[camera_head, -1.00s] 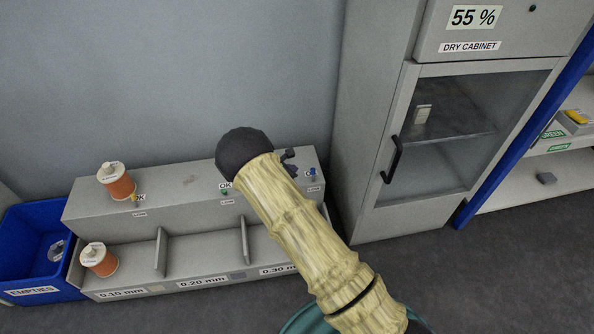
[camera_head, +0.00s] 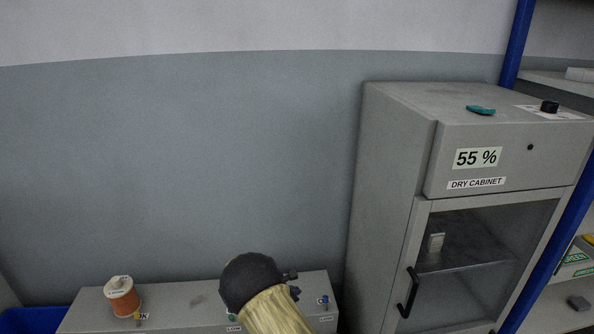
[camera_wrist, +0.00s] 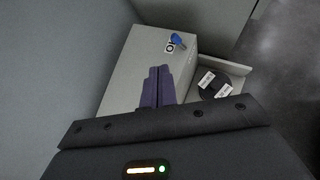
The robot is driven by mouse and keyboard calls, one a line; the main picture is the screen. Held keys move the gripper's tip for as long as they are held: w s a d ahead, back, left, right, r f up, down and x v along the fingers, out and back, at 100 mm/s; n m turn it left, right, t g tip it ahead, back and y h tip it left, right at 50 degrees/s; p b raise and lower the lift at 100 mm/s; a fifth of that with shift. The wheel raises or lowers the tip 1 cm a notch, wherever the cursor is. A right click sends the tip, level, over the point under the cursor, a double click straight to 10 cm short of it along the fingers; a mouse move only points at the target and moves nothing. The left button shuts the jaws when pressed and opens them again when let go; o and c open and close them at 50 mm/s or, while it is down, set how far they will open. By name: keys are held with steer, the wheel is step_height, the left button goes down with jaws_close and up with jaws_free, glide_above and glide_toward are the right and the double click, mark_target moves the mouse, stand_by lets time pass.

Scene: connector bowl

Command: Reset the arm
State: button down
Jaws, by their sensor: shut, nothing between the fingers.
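My gripper (camera_wrist: 158,87) shows in the wrist view with its two dark purple fingers together and nothing between them. It points at the top of a grey spool rack (camera_wrist: 122,88), with a blue knob and an OK label just beyond the fingertips. In the head view my arm rises at the bottom centre in front of the rack (camera_head: 185,304). Its dark rounded end hides most of my gripper there; only a small dark part (camera_head: 290,276) shows to its right.
An orange spool (camera_head: 122,301) stands on the rack's left end. A blue bin (camera_head: 35,320) is at lower left. The dry cabinet (camera_head: 390,170), its door closed, stands to the right, beside a blue-post shelf (camera_head: 555,290). A dark spool (camera_wrist: 214,84) lies in the rack's lower tray.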

steer(key=s+d+r+m+g+y, duration=0.2)
steer(key=s+d+r+m+g, duration=0.3)
steer(key=s+d+r+m, duration=0.5)
steer(key=s+d+r+m+y, duration=0.25)
steer(key=s+r+m, duration=0.25)
steer(key=s+m, duration=0.4)
steer(key=s+d+r+m+y, duration=0.2)
steer(key=s+d+r+m, duration=0.3)
steer(key=s, duration=0.7)
step_height(320, 180, up, 33)
steer(key=m+p, duration=0.1)
steer(key=p, duration=3.2)
steer(key=shift+w+a, duration=0.35)
steer(key=shift+a, duration=0.05)
